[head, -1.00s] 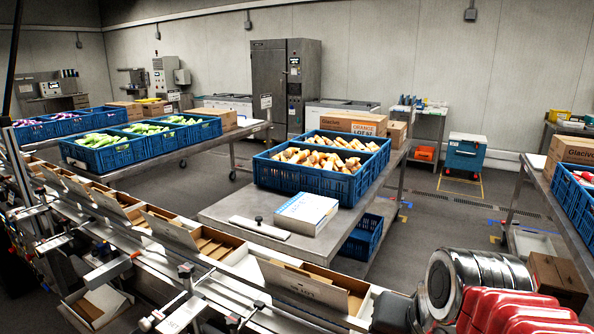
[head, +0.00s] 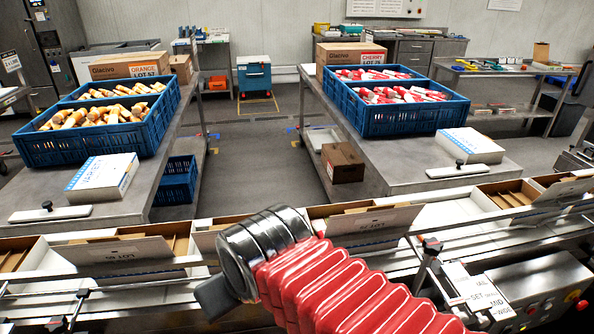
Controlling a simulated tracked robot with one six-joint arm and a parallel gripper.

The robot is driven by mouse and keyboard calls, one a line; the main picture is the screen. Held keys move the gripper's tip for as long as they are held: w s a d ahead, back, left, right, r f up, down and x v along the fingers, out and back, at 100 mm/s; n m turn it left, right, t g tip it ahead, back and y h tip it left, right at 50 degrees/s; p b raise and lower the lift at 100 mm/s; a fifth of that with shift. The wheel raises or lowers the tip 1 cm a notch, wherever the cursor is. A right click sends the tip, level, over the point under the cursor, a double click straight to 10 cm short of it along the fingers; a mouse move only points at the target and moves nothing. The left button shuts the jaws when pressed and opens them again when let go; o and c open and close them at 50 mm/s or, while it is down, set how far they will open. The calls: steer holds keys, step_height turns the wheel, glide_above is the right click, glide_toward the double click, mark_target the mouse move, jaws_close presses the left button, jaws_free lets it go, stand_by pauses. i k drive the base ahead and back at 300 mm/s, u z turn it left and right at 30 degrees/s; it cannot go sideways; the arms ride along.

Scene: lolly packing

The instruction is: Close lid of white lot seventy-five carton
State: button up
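Several open white cartons with brown insides stand in a row on the conveyor. One (head: 365,222) is near the middle, behind my arm, with its printed flap standing up. Another (head: 115,252) is at the left, also with its flap up. Both flaps carry the word LOT, but their numbers are too small to read surely. A further open carton (head: 548,195) is at the right. None can be told for certain as lot seventy-five. My arm's silver joint and red sleeve cover part of the conveyor. My gripper's fingers do not show.
Blue crates of orange-white lollies (head: 95,140) and red-white lollies (head: 400,125) stand on two steel tables. A closed white box lies on the left table (head: 103,178) and another on the right (head: 470,147). A control box (head: 525,295) is at front right. Floor between the tables is mostly clear.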

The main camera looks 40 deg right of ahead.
mark_target(395, 215)
steer(key=k, duration=0.5)
steer(key=z, duration=1.1)
steer(key=i, duration=0.3)
steer(key=z, duration=0.6)
